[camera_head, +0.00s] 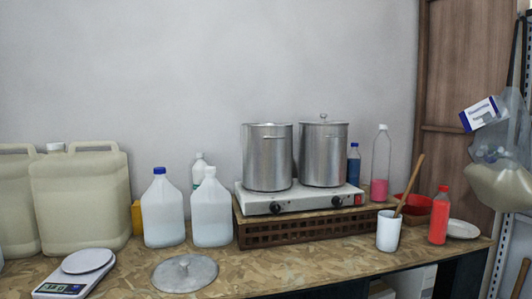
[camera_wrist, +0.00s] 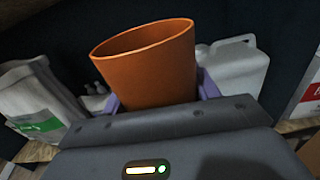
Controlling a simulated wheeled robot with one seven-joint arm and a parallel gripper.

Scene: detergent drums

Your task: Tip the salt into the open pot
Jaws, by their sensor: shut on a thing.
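My gripper (camera_wrist: 160,95) shows only in the wrist view, its purple fingers shut on either side of an orange cup (camera_wrist: 150,68). The cup is tilted a little in the picture, and I see only its bare upper inner wall. Its bottom and any salt are hidden. In the head view the open pot (camera_head: 267,160) is the left steel pot on the white hot plate, with no lid on it. The right steel pot (camera_head: 323,158) is covered by a knobbed lid. A loose metal lid (camera_head: 185,275) lies on the table. The held cup is not in the head view.
The hot plate (camera_head: 290,202) stands on a brown lattice crate (camera_head: 300,231). White jugs (camera_head: 162,212) and beige canisters (camera_head: 80,200) stand left; a scale (camera_head: 78,272) is at front left. A white cup with a stick (camera_head: 388,235) and a red bottle (camera_head: 439,218) stand right.

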